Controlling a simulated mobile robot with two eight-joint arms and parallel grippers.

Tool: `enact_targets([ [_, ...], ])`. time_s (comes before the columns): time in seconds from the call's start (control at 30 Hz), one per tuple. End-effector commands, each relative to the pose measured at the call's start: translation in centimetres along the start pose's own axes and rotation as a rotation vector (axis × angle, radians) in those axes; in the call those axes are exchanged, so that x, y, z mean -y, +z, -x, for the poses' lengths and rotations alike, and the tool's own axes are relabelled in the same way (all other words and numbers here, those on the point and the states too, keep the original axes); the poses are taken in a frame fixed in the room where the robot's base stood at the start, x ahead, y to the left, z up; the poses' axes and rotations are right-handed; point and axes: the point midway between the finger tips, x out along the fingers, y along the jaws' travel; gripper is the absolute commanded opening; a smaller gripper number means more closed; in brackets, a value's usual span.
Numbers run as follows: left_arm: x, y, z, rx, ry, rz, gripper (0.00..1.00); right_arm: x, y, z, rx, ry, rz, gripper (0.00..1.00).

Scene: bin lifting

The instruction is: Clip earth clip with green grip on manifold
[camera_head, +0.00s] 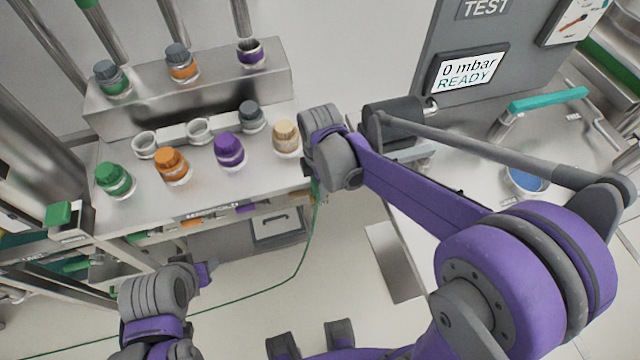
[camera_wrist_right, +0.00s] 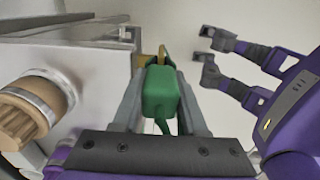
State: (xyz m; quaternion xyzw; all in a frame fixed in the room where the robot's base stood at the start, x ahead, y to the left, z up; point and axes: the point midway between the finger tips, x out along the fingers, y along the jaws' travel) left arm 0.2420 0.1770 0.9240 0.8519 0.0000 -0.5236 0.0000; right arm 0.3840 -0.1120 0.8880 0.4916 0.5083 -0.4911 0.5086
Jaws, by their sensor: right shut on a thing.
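The manifold (camera_head: 205,204) is a pale metal block with a label on its front face. My right gripper (camera_wrist_right: 160,88) is at its right end and shut on the green grip of the earth clip (camera_wrist_right: 161,98). A brass-coloured piece (camera_wrist_right: 162,55) shows just past the green grip, next to a metal edge. I cannot tell whether the clip is closed on that edge. In the head view the right wrist mostly hides the clip, and a thin green cable (camera_head: 304,262) hangs from it. My left gripper (camera_head: 205,273) is low at left; its jaws are unclear.
Green (camera_head: 113,179), orange (camera_head: 171,163), purple (camera_head: 229,150) and tan (camera_head: 286,137) caps stand on the manifold. A grey test panel (camera_head: 468,70) reading "0 mbar READY" stands behind a bench at right. The floor between manifold and bench is open, with the cable across it.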

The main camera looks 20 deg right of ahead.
Motion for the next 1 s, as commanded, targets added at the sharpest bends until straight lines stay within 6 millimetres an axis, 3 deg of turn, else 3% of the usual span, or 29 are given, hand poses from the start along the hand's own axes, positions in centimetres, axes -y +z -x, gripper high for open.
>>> enact_targets([
  [0.47,0.00,0.02,-0.02,0.000,0.000,0.000,0.50,0.04,0.00,-0.11,0.000,0.000,0.000,0.00],
  [0.5,0.00,0.02,-0.03,0.000,0.000,0.000,0.50,0.05,0.00,-0.11,0.000,0.000,0.000,0.44],
  [0.67,0.00,0.03,-0.03,0.000,0.000,0.000,0.50,0.06,-0.01,-0.13,0.000,-0.001,0.000,0.73],
  [0.7,0.00,0.03,-0.03,0.000,0.000,0.000,0.50,0.05,-0.01,-0.13,0.000,-0.001,0.000,0.77],
  [1.0,0.00,-0.02,0.02,0.000,0.000,0.000,0.50,-0.06,0.00,0.19,0.000,0.002,0.000,0.77],
])
